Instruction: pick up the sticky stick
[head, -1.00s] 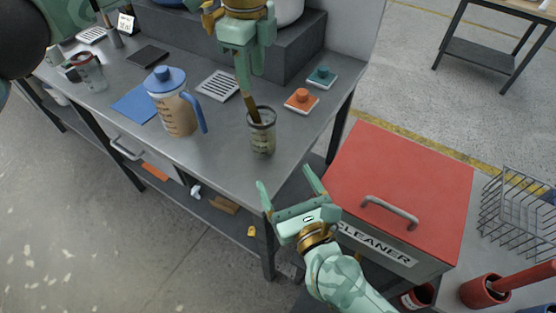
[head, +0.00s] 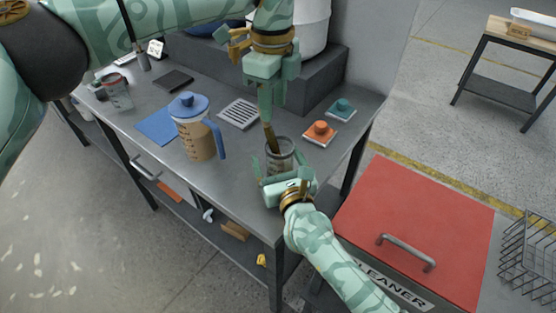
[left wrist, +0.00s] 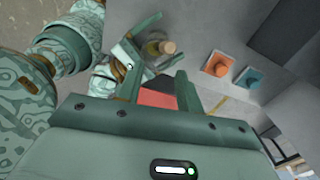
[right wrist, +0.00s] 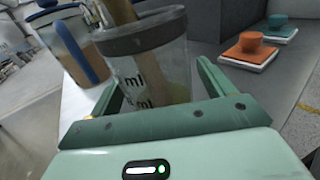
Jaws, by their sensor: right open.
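The sticky stick (head: 270,137) is a brown stick standing tilted in a clear jar (head: 280,152) with a grey rim, near the table's front right corner. The stick's round tan end shows in the left wrist view (left wrist: 167,47), and its lower part shows in the right wrist view (right wrist: 126,15). My left gripper (head: 267,113) points down just above the stick; its fingers are apart in the left wrist view, with the stick end beyond them. My right gripper (head: 281,170) is open low at the jar, one finger on each side. Finger contact with the glass cannot be told.
A blue-lidded jug (head: 198,140) stands left of the jar. Orange (head: 320,133) and teal (head: 341,109) knobbed pieces lie to the right. A white slotted plate (head: 239,114) and a grey raised block (head: 330,75) are behind. A red-lidded cleaner box (head: 420,220) stands beside the table.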

